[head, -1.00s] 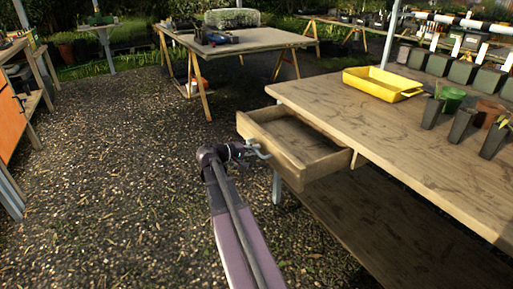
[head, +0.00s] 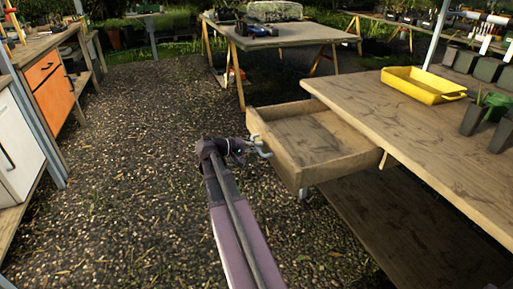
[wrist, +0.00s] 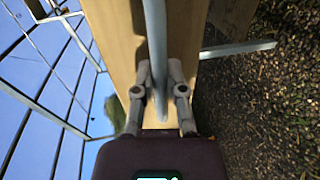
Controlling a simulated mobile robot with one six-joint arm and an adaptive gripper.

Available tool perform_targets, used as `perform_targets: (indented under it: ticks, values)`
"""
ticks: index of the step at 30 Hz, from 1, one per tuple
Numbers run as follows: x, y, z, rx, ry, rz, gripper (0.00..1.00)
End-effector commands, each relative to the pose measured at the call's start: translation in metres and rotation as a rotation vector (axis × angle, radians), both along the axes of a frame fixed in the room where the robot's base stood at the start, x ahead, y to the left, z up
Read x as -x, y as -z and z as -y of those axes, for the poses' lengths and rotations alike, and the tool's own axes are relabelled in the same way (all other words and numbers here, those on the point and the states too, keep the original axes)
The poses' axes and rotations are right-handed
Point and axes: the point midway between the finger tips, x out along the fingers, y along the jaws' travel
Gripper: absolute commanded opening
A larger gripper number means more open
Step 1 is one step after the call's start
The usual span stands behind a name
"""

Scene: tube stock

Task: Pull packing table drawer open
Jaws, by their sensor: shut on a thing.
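The packing table (head: 400,135) is a wooden table on the right in the head view. Its drawer (head: 282,160) is pulled well out of the table's left end, and its inside looks empty. My gripper (head: 262,150) is at the drawer's front. In the wrist view my gripper (wrist: 159,85) has its two fingers closed on the grey drawer handle (wrist: 155,25), with the wooden drawer front (wrist: 108,25) behind it.
A yellow tray (head: 424,86) and dark pots (head: 487,68) stand on the packing table. Another table (head: 275,38) stands at the back. A bench with an orange cabinet (head: 52,88) and a white cabinet (head: 15,145) is at the left. Gravel floor (head: 130,190) between is clear.

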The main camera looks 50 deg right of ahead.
Motion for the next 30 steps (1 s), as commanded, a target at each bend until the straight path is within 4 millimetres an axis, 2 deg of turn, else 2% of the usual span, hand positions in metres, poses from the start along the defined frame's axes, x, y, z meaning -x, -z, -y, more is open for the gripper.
perform_targets:
  ticks: [7, 8, 9, 11, 30]
  values:
    - [-0.0008, -0.0007, 0.0084, 0.004, -0.001, 0.001, 0.00]
    - [-0.0006, -0.0008, 0.0088, 0.004, 0.000, 0.000, 0.24]
    - [-0.0001, -0.0008, 0.0093, 0.003, 0.001, 0.000, 0.36]
    - [0.0007, -0.0008, 0.0098, 0.003, 0.003, 0.000, 0.51]
    - [0.0035, -0.0006, 0.0096, 0.002, 0.008, 0.000, 0.51]
